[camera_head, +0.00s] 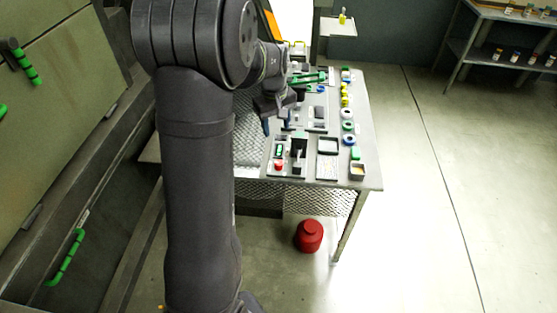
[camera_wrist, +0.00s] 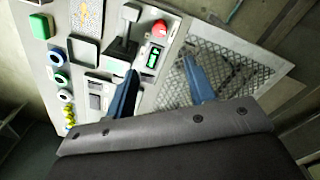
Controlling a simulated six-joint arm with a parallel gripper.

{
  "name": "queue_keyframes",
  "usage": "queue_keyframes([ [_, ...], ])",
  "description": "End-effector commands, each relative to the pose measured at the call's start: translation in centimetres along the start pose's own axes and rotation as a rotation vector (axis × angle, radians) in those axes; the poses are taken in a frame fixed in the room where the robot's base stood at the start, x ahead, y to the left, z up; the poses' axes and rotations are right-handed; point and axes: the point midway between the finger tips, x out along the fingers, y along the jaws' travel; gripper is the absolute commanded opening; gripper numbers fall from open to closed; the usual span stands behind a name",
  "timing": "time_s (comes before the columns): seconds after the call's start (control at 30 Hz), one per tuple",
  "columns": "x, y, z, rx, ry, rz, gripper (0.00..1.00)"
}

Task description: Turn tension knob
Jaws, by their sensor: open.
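Several knobs and buttons sit on the control table; I cannot tell by a label which is the tension knob. A red knob (camera_head: 278,166) is at the near left of the panel, and it also shows in the wrist view (camera_wrist: 160,28). Round knobs with dark rings (camera_wrist: 57,56) stand in a row along the other edge, with a green square button (camera_wrist: 40,27) at the end. My gripper (camera_head: 276,125) is open and empty above the table's left side; its blue fingers (camera_wrist: 160,66) are spread in the wrist view.
A dark upright lever (camera_wrist: 128,24) stands beside the red knob. Metal mesh (camera_wrist: 225,70) lies beside the panel. A red canister (camera_head: 309,236) stands on the floor.

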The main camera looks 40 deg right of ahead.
Motion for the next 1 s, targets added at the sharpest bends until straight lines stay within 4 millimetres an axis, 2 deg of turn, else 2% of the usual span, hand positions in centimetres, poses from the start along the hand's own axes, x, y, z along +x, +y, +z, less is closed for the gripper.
queue_keyframes([
  [0.6, 12.9, -0.1, 0.1, 0.003, -0.003, -0.002, 0.5],
  [0.8, 15.4, 0.0, 0.1, 0.004, -0.002, -0.001, 0.5],
  [1.0, 16.1, 0.0, 0.1, 0.004, -0.001, 0.0, 0.5],
])
